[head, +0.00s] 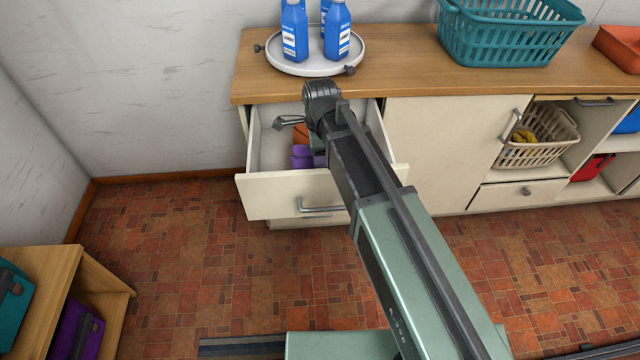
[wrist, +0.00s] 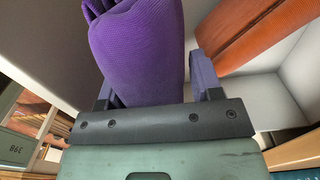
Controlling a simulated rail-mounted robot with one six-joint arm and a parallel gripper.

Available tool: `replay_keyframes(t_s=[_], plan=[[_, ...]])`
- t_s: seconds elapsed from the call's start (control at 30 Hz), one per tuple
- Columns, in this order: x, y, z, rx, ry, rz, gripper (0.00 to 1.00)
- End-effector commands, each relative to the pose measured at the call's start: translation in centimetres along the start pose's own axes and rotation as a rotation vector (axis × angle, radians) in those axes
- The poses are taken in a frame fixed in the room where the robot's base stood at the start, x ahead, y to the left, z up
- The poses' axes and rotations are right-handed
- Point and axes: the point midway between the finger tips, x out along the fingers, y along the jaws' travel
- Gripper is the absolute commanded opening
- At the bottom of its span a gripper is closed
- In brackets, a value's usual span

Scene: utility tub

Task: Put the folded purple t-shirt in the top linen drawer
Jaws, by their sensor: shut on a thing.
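The folded purple t-shirt (wrist: 137,50) is between the fingers of my gripper (wrist: 155,88) in the wrist view. My gripper is shut on it. In the head view purple cloth (head: 302,157) shows inside the open top linen drawer (head: 285,196), beside my arm. My arm hides most of the gripper there. A folded orange-brown cloth (wrist: 262,32) lies in the drawer, to the right of the shirt in the wrist view. I cannot tell whether the shirt touches the drawer floor.
The wooden counter (head: 400,75) above the drawer holds a round tray (head: 290,66) with blue bottles (head: 295,35) and a teal basket (head: 510,35). A closed cabinet door (head: 440,140) is to the right. A low wooden shelf (head: 40,262) stands at the lower left.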

Motion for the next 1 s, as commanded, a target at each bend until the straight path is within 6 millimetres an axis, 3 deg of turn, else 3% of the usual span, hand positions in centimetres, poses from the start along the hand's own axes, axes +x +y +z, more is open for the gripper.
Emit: replay_keyframes(t_s=[0.03,0.2,0.43,0.8,0.83,1.0], plan=[[1.7,0.0,0.0,0.0,0.0,0.0,0.31],[1.6,0.0,0.0,0.0,0.0,0.0,0.31],[6.0,0.0,0.0,0.0,0.0,0.0,0.31],[6.0,0.0,0.0,0.0,0.0,0.0,0.31],[5.9,0.0,0.0,0.0,0.0,0.0,0.61],[5.8,0.0,0.0,0.0,0.0,0.0,0.85]])
